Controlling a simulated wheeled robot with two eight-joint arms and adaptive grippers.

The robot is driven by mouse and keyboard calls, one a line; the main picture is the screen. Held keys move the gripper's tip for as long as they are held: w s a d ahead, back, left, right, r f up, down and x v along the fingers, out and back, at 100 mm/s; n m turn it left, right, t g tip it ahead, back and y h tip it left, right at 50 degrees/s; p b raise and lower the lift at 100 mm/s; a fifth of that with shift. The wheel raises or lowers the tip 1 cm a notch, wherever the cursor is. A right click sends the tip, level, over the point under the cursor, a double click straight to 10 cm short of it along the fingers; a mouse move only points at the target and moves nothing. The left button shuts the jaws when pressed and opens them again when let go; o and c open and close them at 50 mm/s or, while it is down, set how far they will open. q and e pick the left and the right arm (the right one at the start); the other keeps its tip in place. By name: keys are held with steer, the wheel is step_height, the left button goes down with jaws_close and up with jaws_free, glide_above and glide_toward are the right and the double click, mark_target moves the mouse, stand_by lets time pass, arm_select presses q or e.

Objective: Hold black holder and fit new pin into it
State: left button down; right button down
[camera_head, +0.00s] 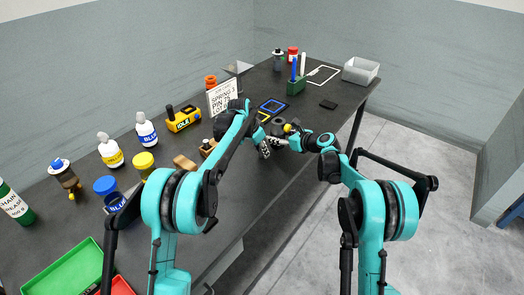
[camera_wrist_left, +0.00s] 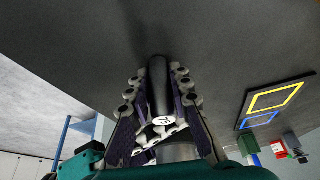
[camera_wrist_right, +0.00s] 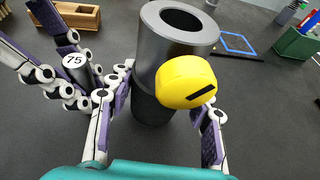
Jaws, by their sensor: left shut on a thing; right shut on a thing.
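The black holder (camera_wrist_right: 180,45) is an upright dark cylinder with an open round hole on top and a yellow knob (camera_wrist_right: 186,82) on its side. My right gripper (camera_wrist_right: 155,135) is shut around the holder's body. In the head view the right gripper (camera_head: 279,141) is partly hidden. My left gripper (camera_head: 264,150) is just left of it. The left gripper (camera_wrist_left: 158,90) is shut on a dark, slim pin (camera_wrist_left: 157,80) with a white end marked with a number. The right wrist view shows this pin (camera_wrist_right: 75,62) marked 75, beside the holder and apart from its hole.
Blue and yellow square frames (camera_head: 272,106) lie behind the grippers. A wooden block (camera_head: 207,147), a sign (camera_head: 222,96) and several bottles stand along the left. A green pen holder (camera_head: 296,87) and white bin (camera_head: 360,71) stand farther back. The table's right edge is close.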

arm_select(q)
steer(key=shift+f, duration=0.1)
steer(key=c, duration=1.4)
jaws_free()
